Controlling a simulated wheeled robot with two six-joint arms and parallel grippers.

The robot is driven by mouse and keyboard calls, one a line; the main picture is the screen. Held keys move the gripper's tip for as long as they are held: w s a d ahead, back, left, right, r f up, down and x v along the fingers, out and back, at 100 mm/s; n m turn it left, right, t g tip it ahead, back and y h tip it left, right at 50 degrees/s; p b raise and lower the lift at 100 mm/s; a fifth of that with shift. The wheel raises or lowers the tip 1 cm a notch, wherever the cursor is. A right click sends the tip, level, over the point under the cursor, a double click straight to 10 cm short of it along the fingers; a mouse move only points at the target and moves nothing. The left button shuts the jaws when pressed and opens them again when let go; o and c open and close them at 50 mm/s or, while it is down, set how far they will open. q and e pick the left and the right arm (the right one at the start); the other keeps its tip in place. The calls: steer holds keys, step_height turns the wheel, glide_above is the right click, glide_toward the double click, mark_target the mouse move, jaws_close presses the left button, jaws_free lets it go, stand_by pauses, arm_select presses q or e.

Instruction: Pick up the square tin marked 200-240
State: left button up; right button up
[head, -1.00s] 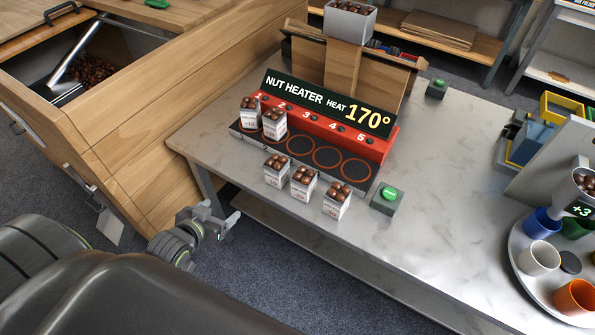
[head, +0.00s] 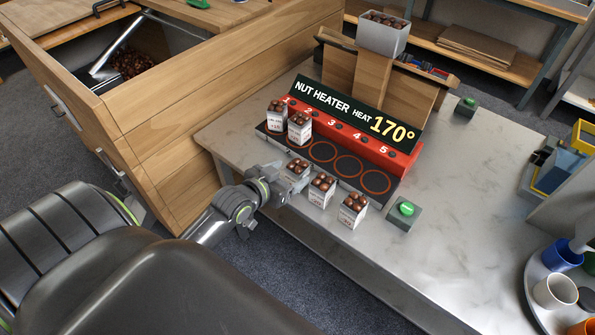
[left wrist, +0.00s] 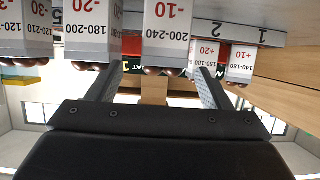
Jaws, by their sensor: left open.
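The square tin marked 200-240 (left wrist: 168,32), white with a red -10, shows upside down in the left wrist view, between and just beyond my fingertips. In the head view it is the leftmost tin of the front row (head: 297,172), filled with brown chestnuts and partly hidden by my gripper. My left gripper (head: 284,186) is open and empty at the table's front edge, close to this tin. Both its fingers show spread in the left wrist view (left wrist: 157,72). My right gripper is not in view.
The tin marked 180-200 (left wrist: 90,30) stands beside it, with another (head: 353,210) farther right. Two tins (head: 300,128) stand on the nut heater (head: 345,125) behind. A green button (head: 405,209) is at the right.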

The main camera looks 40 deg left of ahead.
mark_target(297, 169)
arm_select(q)
steer(key=shift+x, duration=1.6)
steer(key=shift+a+f+x, duration=0.1)
steer(key=shift+a+x, duration=0.05)
steer(key=shift+x, duration=0.85)
steer(key=shift+a+f+x, duration=0.1)
steer(key=shift+a+x, duration=0.05)
steer(key=shift+x, duration=0.85)
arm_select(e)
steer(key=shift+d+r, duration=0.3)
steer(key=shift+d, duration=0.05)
arm_select(q)
steer(key=shift+c, duration=0.4)
steer(key=c, duration=1)
steer(key=shift+c, duration=0.2)
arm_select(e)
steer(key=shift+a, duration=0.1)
